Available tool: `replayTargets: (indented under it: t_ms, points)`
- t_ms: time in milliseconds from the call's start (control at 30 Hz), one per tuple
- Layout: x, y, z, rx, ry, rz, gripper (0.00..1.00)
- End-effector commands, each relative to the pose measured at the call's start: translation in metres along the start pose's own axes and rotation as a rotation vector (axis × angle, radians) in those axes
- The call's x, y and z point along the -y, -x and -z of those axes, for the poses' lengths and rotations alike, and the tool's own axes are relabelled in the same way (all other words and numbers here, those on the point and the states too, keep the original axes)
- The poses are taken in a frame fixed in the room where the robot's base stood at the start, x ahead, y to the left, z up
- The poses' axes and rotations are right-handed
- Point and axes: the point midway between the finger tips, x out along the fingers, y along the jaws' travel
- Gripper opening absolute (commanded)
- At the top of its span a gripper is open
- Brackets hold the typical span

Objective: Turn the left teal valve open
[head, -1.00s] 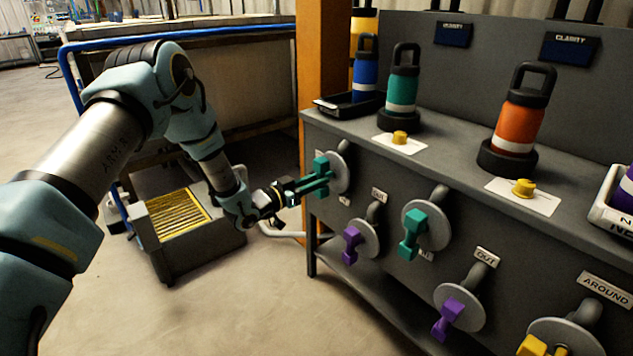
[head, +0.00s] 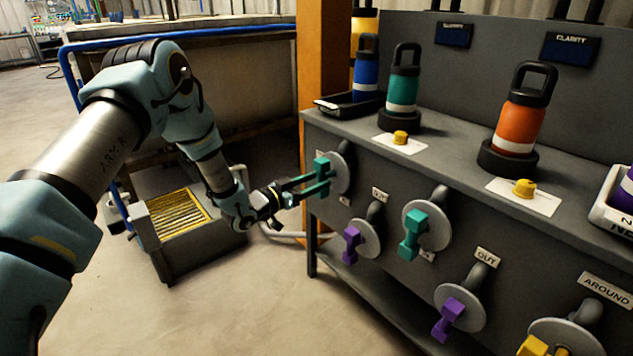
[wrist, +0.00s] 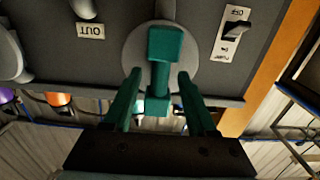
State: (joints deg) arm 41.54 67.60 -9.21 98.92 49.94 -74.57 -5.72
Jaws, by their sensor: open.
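The left teal valve (head: 322,176) has a blocky teal handle on a round grey disc, on the front of the grey tank bench. The handle stands roughly upright in the head view. In the wrist view the handle (wrist: 164,48) lies between the fingers of my gripper (wrist: 160,103), with a gap on each side. My gripper (head: 305,188) is open, its two long teal fingers reaching to the handle from the left. Whether a fingertip touches the handle I cannot tell. A second teal valve (head: 412,232) sits further right.
Purple valves (head: 351,243) sit lower on the same front, and a yellow valve (head: 532,345) is at bottom right. Bottles, including an orange one (head: 521,120), stand on the bench top. An orange post (head: 322,65) rises behind the valve. A switch (wrist: 236,29) shows beside it.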

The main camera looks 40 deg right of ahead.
Motion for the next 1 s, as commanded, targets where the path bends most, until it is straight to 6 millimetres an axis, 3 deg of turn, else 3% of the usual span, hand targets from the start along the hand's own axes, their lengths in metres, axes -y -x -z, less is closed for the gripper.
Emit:
replayTargets:
  t_ms: [300, 500, 700, 1000]
  points:
    - [0.002, 0.060, -0.001, 0.002, 0.001, 0.004, 0.57]
    - [0.001, 0.090, -0.001, 0.001, 0.001, 0.003, 0.57]
    - [0.000, 0.101, 0.000, 0.000, 0.000, 0.001, 0.57]
    - [0.000, 0.102, 0.000, 0.000, 0.000, 0.001, 0.57]
